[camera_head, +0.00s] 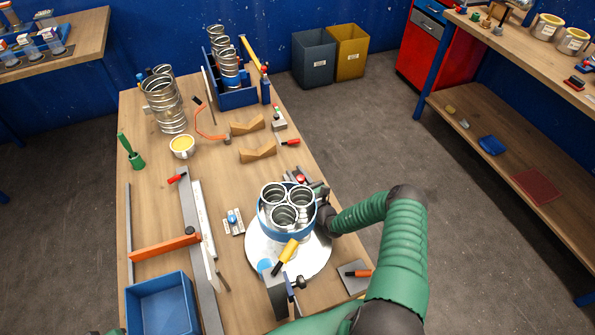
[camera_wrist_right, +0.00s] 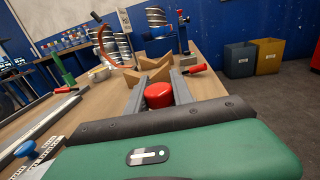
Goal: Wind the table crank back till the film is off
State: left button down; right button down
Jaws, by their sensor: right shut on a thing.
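A round white turntable (camera_head: 256,243) sits near the right edge of the workbench. Three silver spiral duct pieces (camera_head: 273,194) stand upright in a bundle on it. A blue band, seemingly the film (camera_head: 267,222), goes around the bundle. My right gripper (camera_head: 310,187) is at the far right side of the turntable. In the right wrist view its fingers (camera_wrist_right: 158,92) are shut on a red knob (camera_wrist_right: 158,96), seemingly the crank's grip. The crank arm is mostly hidden. My left gripper does not show.
A grey stand (camera_head: 277,298) with a yellow-handled tool (camera_head: 285,257) is close in front of the turntable. Wooden cradles (camera_head: 258,152) and a red-handled tool (camera_head: 291,142) lie beyond. A blue bin (camera_head: 162,305) stands front left.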

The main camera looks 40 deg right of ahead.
jog(key=shift+w+r, duration=0.15)
jog(key=shift+r, duration=0.1)
jog(key=c, duration=1.5)
grip_release()
jog(key=o, duration=0.4)
jog(key=shift+f, duration=0.15)
